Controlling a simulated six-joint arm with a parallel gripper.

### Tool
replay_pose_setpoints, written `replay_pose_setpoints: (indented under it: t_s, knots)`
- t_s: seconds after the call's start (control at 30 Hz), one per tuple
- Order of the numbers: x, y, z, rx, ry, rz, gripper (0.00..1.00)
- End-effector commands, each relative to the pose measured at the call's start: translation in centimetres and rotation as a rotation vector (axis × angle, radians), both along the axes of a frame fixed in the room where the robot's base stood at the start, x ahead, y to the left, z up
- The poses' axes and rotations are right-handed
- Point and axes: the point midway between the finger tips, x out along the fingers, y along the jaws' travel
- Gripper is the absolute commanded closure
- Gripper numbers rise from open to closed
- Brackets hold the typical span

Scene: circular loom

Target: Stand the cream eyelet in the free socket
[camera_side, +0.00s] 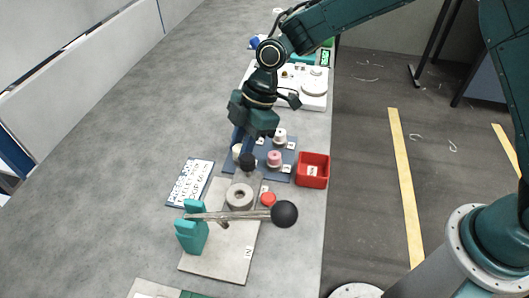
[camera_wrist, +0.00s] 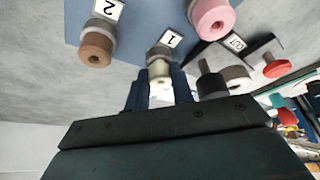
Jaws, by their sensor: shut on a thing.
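The cream eyelet (camera_wrist: 159,72) sits between my gripper's two blue fingers in the wrist view, by the label 1 on the blue board. My gripper (camera_wrist: 160,92) is shut on it. In the side view my gripper (camera_side: 242,144) points down at the left part of the blue board (camera_side: 260,172), and the pale eyelet (camera_side: 237,149) shows beside the fingers. I cannot tell whether the eyelet is clear of the board. A pink eyelet (camera_side: 274,157) stands on the board to the right. A brown eyelet (camera_wrist: 96,48) stands by label 2. I cannot make out the free socket.
A beige plate (camera_side: 218,258) in front carries a grey ring (camera_side: 239,196), a teal block (camera_side: 191,236) and a rod with a black ball (camera_side: 284,214). A black knob (camera_side: 247,161) is close to my fingers. A red box (camera_side: 312,171) stands right; a printed card (camera_side: 191,183) lies left.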

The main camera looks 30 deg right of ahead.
Motion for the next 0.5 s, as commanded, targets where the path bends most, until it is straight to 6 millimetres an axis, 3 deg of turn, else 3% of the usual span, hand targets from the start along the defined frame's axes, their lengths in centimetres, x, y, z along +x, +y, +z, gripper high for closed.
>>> replay_pose_setpoints:
  t_s: [0.5]
  knots:
    - [-0.09, -0.08, 0.06, -0.004, 0.005, -0.002, 1.0]
